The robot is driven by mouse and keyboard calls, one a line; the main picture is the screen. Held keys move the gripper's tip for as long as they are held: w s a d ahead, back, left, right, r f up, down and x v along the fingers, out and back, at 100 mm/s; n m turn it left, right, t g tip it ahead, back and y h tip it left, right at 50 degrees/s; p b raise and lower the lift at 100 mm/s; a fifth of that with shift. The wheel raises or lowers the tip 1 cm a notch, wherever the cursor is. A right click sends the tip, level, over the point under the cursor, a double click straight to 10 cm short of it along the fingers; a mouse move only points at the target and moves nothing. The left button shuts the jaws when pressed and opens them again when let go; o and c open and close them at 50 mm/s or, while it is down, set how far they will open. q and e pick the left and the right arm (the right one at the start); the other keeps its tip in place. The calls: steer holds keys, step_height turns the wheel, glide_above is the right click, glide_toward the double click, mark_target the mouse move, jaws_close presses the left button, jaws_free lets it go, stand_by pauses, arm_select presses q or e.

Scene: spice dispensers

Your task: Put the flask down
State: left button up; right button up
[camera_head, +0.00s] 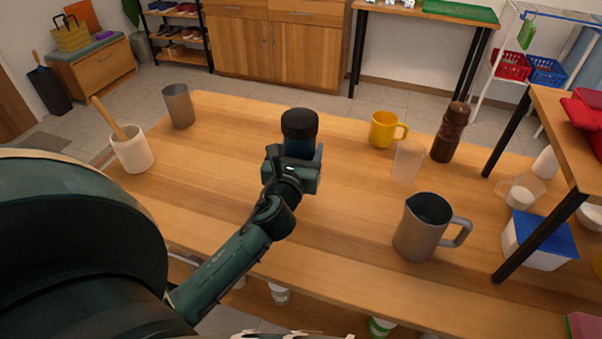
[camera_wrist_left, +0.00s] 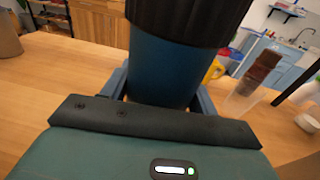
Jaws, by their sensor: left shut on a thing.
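The flask (camera_head: 299,126) is dark blue with a black ribbed lid. It is upright over the middle of the wooden table (camera_head: 340,210). My left gripper (camera_head: 300,160) is shut on its body, and in the left wrist view the flask (camera_wrist_left: 163,65) stands between the fingers of the left gripper (camera_wrist_left: 163,95). The flask's base is hidden by the gripper in both views, so I cannot tell whether it touches the table. My right gripper is not in view.
A grey cup (camera_head: 178,106) and a mortar with pestle (camera_head: 132,150) stand at left. A yellow mug (camera_head: 383,129), clear cup (camera_head: 407,162), brown grinder (camera_head: 449,133) and metal pitcher (camera_head: 421,229) stand at right. The table around the flask is clear.

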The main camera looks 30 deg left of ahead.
arm_select(q)
steer(key=shift+f, duration=0.7)
step_height(320, 180, down, 3)
steer(key=shift+r+b, duration=0.2)
steer(key=shift+b, duration=0.6)
steer(key=shift+f, duration=0.35)
steer(key=shift+r, duration=0.1)
steer(key=o, duration=0.8)
steer(key=shift+o, duration=1.2)
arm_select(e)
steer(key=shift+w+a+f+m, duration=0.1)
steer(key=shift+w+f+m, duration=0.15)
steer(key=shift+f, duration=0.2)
